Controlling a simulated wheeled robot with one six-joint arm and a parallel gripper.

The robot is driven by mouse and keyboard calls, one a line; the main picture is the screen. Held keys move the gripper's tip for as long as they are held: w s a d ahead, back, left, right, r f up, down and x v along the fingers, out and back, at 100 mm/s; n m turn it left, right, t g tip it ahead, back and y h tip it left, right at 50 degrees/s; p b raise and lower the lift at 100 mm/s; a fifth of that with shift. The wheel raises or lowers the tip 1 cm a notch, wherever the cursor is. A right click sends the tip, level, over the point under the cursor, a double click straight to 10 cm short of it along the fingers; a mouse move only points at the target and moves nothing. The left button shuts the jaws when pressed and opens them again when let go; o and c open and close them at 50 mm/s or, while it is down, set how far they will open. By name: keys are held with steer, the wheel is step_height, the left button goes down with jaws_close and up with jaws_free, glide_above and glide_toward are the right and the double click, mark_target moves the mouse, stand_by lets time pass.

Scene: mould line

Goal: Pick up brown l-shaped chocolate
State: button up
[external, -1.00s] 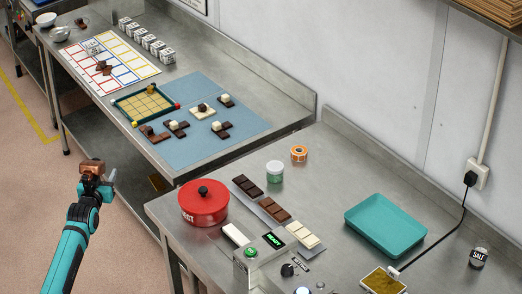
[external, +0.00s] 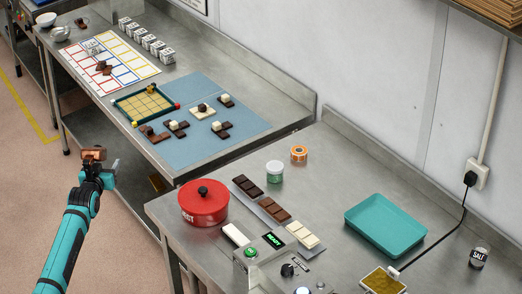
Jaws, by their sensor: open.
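Several small chocolate pieces lie on the blue mat (external: 190,152). A brown angled piece (external: 152,132) lies at the mat's near left, beside the green-framed tray (external: 121,107). Darker pieces with pale tops (external: 176,127) (external: 221,130) lie to its right. At this size I cannot tell for certain which piece is the brown l-shaped one. My gripper (external: 104,167) is at the left, in front of the steel table, apart from all the chocolates. It is open. A copper-brown part shows at its end; its fingertips are small and hard to make out.
A white card with coloured squares (external: 122,76), dark pieces and white lettered cubes (external: 152,43) occupies the far table. The nearer counter holds a red lidded pot (external: 203,205), chocolate bars (external: 273,209), jars and a teal tray (external: 385,227). The floor at left is free.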

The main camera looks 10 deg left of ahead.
steer(key=w+r+n+g, duration=0.2)
steer(key=w+r+g, duration=0.2)
steer(key=w, duration=0.9)
steer(key=n+g, duration=0.6)
steer(key=g, duration=0.6)
glide_above(150, 129)
steer(key=f, duration=1.9)
steer(key=shift+d, duration=0.25)
steer(key=shift+a+f, duration=0.15)
steer(key=shift+f, duration=1.15)
steer(key=shift+a+f, duration=0.1)
steer(key=shift+f, duration=1.2)
jaws_close()
steer(key=shift+r, duration=0.15)
